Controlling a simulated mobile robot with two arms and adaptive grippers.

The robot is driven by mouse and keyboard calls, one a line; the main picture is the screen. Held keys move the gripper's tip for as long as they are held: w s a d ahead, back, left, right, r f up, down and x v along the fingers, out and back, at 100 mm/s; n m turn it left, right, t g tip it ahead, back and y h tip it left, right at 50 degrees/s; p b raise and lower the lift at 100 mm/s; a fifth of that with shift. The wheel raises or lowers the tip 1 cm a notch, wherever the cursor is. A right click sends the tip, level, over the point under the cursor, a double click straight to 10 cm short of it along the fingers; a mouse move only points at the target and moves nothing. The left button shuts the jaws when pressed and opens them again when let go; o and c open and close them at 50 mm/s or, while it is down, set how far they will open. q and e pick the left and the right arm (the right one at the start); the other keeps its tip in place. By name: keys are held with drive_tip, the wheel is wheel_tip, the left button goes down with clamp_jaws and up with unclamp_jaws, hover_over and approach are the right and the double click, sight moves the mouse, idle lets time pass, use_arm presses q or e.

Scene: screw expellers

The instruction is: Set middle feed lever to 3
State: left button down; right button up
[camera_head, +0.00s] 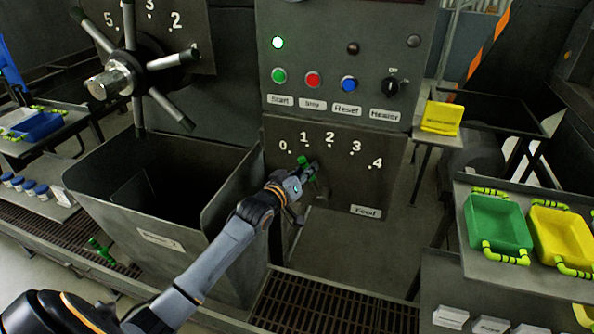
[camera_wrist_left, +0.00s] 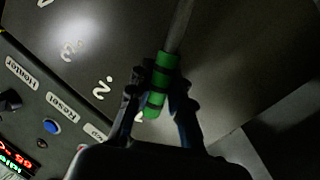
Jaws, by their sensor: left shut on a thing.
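The middle feed lever has a green grip with dark bands, which shows in the head view (camera_head: 304,163) and in the wrist view (camera_wrist_left: 163,80). A grey metal rod runs up from the grip in the wrist view. The lever is on the dark panel (camera_head: 340,190) labelled Feed, with numerals 0 to 4 in an arc. The grip's end lies near numeral 1 (camera_head: 304,137); numeral 3 (camera_head: 356,146) is further right. My left gripper (camera_head: 303,180) is shut on the grip, with a finger on each side (camera_wrist_left: 160,95). The arm partly hides the lever. My right gripper is not in view.
Above the feed panel is a control panel (camera_head: 340,60) with lit and coloured buttons. An open metal hopper (camera_head: 130,230) stands left, below a spoked handwheel (camera_head: 137,65). Green (camera_head: 497,222) and yellow (camera_head: 558,240) trays are at right. Floor grating (camera_head: 330,305) lies below.

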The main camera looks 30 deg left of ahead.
use_arm(q)
drive_tip(key=d+m+p, duration=0.1)
drive_tip(key=d+r+m+p, duration=0.1)
drive_tip(key=d+m+p, duration=0.1)
drive_tip(key=w+d+m+g+y+p, duration=0.1)
drive_tip(key=d+p, duration=0.1)
drive_tip(key=shift+w+d+r+m, duration=0.1)
drive_tip(key=shift+d+r+m, duration=0.15)
drive_tip(key=shift+m, duration=0.15)
drive_tip(key=shift+w+d+f+m+g+y+p, duration=0.15)
drive_tip(key=shift+d+f+m+p, duration=0.05)
drive_tip(key=shift+d+m, duration=0.4)
drive_tip(key=shift+w+d+f+m+g+y+p, duration=0.15)
drive_tip(key=shift+d+m, duration=0.35)
drive_tip(key=shift+d, duration=0.05)
drive_tip(key=shift+w+d+f+m, duration=0.15)
drive_tip(key=shift+d+f+m, duration=0.1)
drive_tip(key=shift+d+m, duration=0.3)
drive_tip(key=c, duration=1.2)
unclamp_jaws()
drive_tip(key=v, duration=1.2)
drive_tip(key=shift+d, duration=0.2)
